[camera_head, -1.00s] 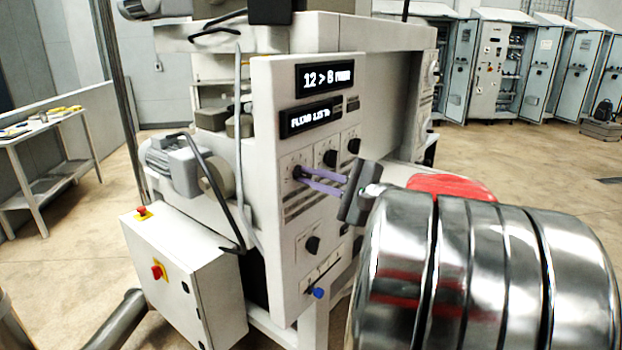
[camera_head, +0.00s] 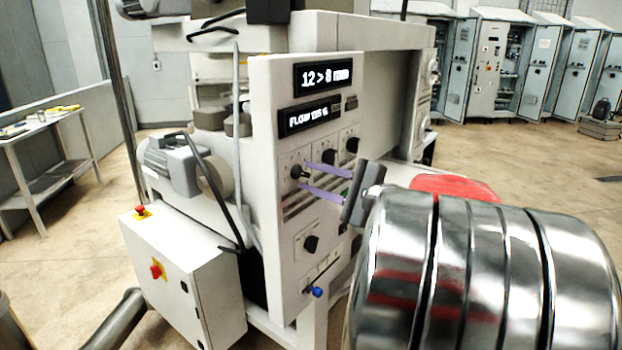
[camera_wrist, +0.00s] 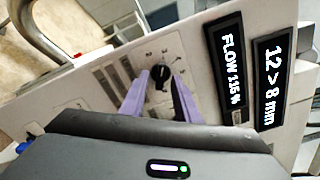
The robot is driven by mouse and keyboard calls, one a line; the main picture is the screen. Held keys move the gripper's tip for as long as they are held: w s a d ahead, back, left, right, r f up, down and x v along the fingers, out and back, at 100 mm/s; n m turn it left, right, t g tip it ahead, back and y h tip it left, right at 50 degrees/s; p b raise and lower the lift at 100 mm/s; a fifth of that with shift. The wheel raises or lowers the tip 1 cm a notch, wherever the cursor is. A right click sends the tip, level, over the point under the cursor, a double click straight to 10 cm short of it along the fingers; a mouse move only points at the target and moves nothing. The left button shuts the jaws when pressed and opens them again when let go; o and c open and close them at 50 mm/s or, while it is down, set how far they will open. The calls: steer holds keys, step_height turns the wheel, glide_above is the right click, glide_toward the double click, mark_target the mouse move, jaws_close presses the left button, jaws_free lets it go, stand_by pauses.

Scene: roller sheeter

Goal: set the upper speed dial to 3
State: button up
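A black dial (camera_head: 298,171) is the leftmost in the upper row of the machine's control panel. In the wrist view my gripper (camera_wrist: 158,84) shows a gap on each side of the dial and holds nothing.
Two more black dials, a middle one (camera_head: 330,156) and a right one (camera_head: 352,145), share the row. A lower dial (camera_head: 311,244) and a blue knob (camera_head: 317,292) sit below. The upper display (camera_wrist: 272,80) reads "12 > 8 mm"; the lower display (camera_wrist: 231,70) reads "FLOW 115 %".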

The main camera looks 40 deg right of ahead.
steer(key=s+d, duration=0.2)
steer(key=s, duration=1)
steer(key=shift+s+d, duration=0.15)
steer(key=shift+s, duration=0.1)
stand_by(0.6)
steer(key=w+a+f+n+g+y, duration=0.1)
steer(key=w+a+f+n+g, duration=0.2)
steer(key=a, duration=0.5)
steer(key=w+a+f+n+g+y, duration=0.1)
steer(key=w+a+f+n+g, duration=0.2)
steer(key=a, duration=0.5)
steer(key=w+a+f+n+g+y, duration=0.1)
steer(key=w+a+f+n+g, duration=0.2)
steer(key=a, duration=0.4)
steer(key=s+a+f+n+g+h, duration=0.3)
steer(key=s+a+f+n+h, duration=0.3)
steer(key=s+a+n, duration=0.5)
steer(key=shift+s+a+f+n, duration=0.2)
steer(key=shift+s+f+n, duration=0.05)
steer(key=shift+f+n, duration=0.75)
